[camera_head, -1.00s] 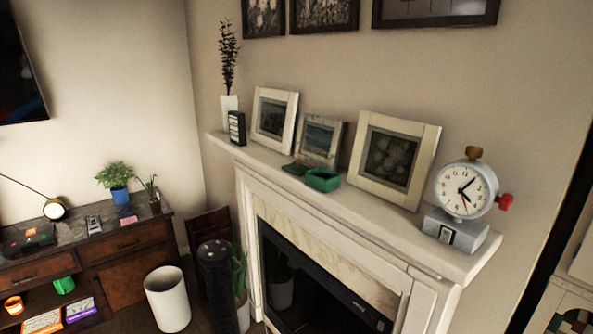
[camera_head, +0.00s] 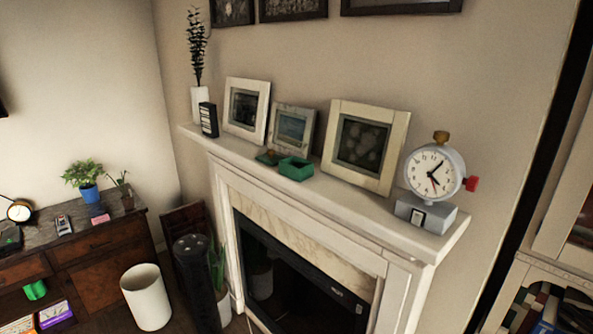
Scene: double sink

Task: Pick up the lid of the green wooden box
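The green wooden box (camera_head: 296,169) stands open on the white mantel shelf, in front of the small middle picture frame. Its lid (camera_head: 268,157) is a flat green piece with a small brown knob, lying on the shelf just left of the box. The lid looks apart from the box or nearly touching it; I cannot tell which. Neither of my grippers shows in the head view.
Three picture frames lean along the mantel (camera_head: 330,194), the largest (camera_head: 363,147) right of the box. A clock (camera_head: 434,172) stands at the right end, a black box (camera_head: 208,120) and white vase at the left. A white bin (camera_head: 147,297) stands on the floor.

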